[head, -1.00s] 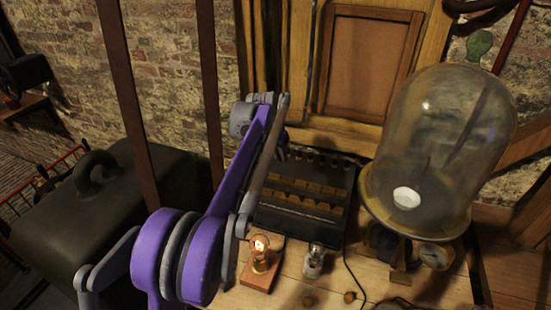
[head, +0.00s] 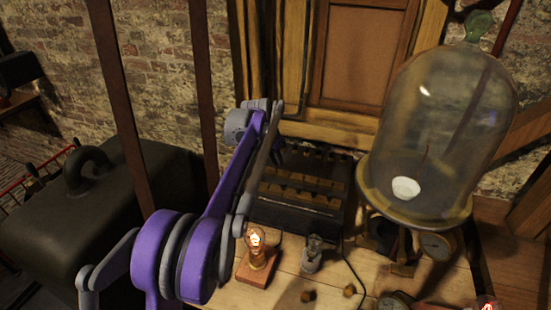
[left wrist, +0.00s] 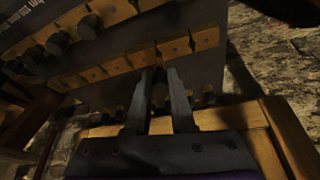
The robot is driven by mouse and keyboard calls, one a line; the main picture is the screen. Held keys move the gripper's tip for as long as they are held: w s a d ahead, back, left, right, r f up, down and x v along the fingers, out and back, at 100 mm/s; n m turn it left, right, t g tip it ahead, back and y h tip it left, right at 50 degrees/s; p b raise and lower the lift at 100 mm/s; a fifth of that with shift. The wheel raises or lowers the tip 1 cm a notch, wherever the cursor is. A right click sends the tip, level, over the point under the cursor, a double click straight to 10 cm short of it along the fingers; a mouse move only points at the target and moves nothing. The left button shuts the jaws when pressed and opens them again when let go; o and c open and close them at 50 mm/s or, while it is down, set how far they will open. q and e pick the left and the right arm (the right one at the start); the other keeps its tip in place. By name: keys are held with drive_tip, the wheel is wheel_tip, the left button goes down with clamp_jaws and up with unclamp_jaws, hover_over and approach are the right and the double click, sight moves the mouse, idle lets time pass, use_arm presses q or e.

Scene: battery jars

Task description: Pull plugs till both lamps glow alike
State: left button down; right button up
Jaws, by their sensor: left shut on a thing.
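The plug box (head: 290,217) is dark with rows of brass blocks and stands at the back of the table. The left lamp (head: 257,248) glows orange on a wooden base; the right lamp (head: 313,252) looks unlit. My left gripper (left wrist: 160,92) is shut on a dark plug, mostly hidden between its fingers, by the lower brass row (left wrist: 110,68) in the left wrist view. I cannot tell whether this plug is still seated. Other dark plugs (left wrist: 88,26) stand at upper left there. My right gripper is not in view.
Two small plugs (head: 308,296) (head: 349,290) lie on the table in front of the lamps. A black cable runs beside the box. A reddish lit thing (head: 487,303) shows at the bottom right edge.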

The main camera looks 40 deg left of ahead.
use_arm(q)
drive_tip(key=shift+f+b, duration=0.3)
drive_tip(key=shift+f, duration=1)
idle(0.9)
drive_tip(key=c, duration=0.7)
unclamp_jaws()
drive_tip(key=shift+r, duration=0.15)
drive_tip(key=v, duration=1.1)
drive_tip(key=s+d+f+p, duration=0.1)
drive_tip(key=s+d+p, duration=0.1)
drive_tip(key=s+d, duration=0.45)
drive_tip(key=s+d+f+p, duration=0.15)
drive_tip(key=s+d, duration=0.25)
drive_tip(key=d, duration=0.5)
drive_tip(key=shift+m+t, duration=0.3)
drive_tip(key=shift+t, duration=0.1)
drive_tip(key=s+d+f, duration=0.3)
drive_tip(key=s, duration=0.2)
drive_tip(key=s+d+f+p, duration=0.1)
drive_tip(key=s+d+f, duration=0.2)
drive_tip(key=s+f, duration=0.1)
drive_tip(key=s+d+f+p, duration=0.1)
drive_tip(key=s+d+f, duration=0.2)
drive_tip(key=s, duration=0.4)
drive_tip(key=shift+d+f, duration=0.25)
drive_tip(key=shift+d, duration=0.05)
